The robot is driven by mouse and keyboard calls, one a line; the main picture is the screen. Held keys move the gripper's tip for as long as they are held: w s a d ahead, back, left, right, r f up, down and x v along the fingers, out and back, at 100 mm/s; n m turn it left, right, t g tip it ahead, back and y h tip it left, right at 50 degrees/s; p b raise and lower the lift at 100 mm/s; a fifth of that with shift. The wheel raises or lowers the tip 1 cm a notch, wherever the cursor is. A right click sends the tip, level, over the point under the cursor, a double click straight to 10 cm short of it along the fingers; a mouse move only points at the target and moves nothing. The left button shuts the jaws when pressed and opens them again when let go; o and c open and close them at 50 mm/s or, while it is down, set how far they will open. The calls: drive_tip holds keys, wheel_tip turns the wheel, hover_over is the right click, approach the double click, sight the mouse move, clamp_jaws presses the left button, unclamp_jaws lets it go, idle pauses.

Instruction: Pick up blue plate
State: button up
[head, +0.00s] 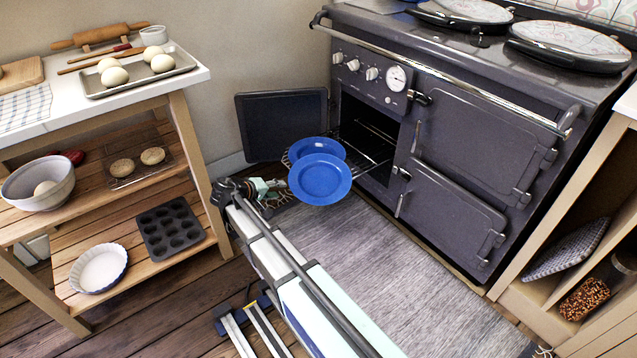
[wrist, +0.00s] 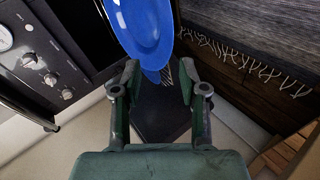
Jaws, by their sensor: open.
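Two blue plates show at the open oven in the head view. The nearer blue plate (head: 320,180) overlaps the farther blue plate (head: 317,149), which sits over the pulled-out wire rack. My gripper (head: 270,187) is just left of the nearer plate. In the wrist view, my gripper (wrist: 158,76) is open and its fingers are apart. A blue plate (wrist: 148,28) is ahead of the fingers, with its lower rim reaching near the gap between the fingertips. I cannot tell whether the rim touches a finger.
The oven rack (head: 372,158) sticks out of the dark stove (head: 450,150). The open oven door (head: 280,125) stands left of the plates. A wooden shelf unit (head: 190,150) with bakeware is at the left. A grey rug (head: 370,255) covers the floor below.

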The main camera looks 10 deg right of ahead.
sight(299, 189)
drive_tip(key=b+x, duration=0.2)
drive_tip(key=x, duration=0.6)
drive_tip(key=shift+d+f, duration=0.1)
drive_tip(key=b+x, duration=0.2)
drive_tip(key=x, duration=0.2)
drive_tip(key=shift+w+f, duration=0.2)
drive_tip(key=shift+f, duration=0.1)
drive_tip(key=shift+w+d+f, duration=0.15)
drive_tip(key=shift+d, duration=0.15)
drive_tip(key=shift+c, duration=0.4)
